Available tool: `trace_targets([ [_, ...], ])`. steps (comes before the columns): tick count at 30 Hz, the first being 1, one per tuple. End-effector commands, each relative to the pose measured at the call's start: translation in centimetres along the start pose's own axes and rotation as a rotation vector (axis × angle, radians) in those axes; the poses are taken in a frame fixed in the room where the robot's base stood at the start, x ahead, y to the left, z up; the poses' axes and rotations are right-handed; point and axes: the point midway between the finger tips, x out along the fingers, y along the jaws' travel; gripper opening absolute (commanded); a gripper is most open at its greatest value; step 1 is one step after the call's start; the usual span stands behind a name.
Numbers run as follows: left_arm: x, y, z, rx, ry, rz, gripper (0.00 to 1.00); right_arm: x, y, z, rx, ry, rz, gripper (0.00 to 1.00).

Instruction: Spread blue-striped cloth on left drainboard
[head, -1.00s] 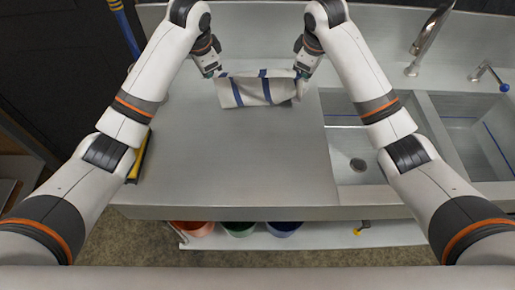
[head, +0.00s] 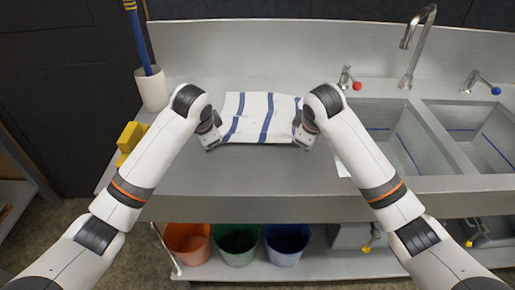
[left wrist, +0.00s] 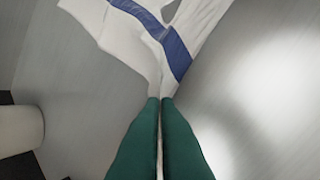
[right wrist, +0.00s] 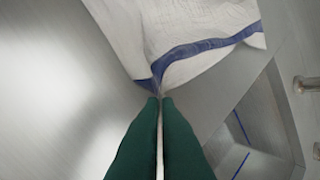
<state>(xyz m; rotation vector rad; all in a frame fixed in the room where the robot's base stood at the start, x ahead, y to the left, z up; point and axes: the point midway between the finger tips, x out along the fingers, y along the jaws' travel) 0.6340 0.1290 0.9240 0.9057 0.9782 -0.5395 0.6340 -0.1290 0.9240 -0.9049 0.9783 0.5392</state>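The white cloth with blue stripes (head: 258,112) lies opened out on the bare steel left drainboard (head: 250,180), toward the back, with slight waves. My left gripper (head: 212,143) is at its near left corner, and my right gripper (head: 301,140) is at its near right corner. In the left wrist view the fingers (left wrist: 160,100) are closed on a gathered corner of the cloth (left wrist: 140,35). In the right wrist view the fingers (right wrist: 160,98) are closed on the other corner of the cloth (right wrist: 170,30), which is bunched at the tips.
Two sink basins (head: 405,145) lie to the right, with a tall faucet (head: 415,50) and red and blue taps behind. A white holder (head: 152,88) and a yellow object (head: 130,138) stand at the left edge. Orange, green and blue buckets (head: 237,243) sit below. The front drainboard is clear.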

Motion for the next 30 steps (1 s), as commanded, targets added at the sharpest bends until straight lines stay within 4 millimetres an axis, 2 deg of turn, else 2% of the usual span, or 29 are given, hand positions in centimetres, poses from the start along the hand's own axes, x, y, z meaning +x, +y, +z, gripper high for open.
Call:
trace_targets([
  [11,0.4,-0.1,-0.2,-0.002,-0.001,0.006,0.00,0.4,0.1,-0.2,0.002,0.000,-0.006,0.00],
  [12,0.4,-0.1,-0.2,-0.002,-0.001,0.006,0.09,0.4,0.1,-0.2,0.002,0.000,-0.006,0.09],
  [18,0.4,-0.1,-0.2,-0.002,-0.002,0.005,0.40,0.4,0.1,-0.2,0.001,-0.001,-0.005,0.40],
  [26,0.4,-0.3,-0.1,0.000,-0.001,0.001,0.40,0.4,0.3,-0.1,-0.001,-0.001,-0.001,0.40],
  [30,-0.8,-0.1,0.0,0.001,-0.004,0.004,0.40,-0.8,0.2,0.0,-0.002,-0.005,-0.003,0.40],
])
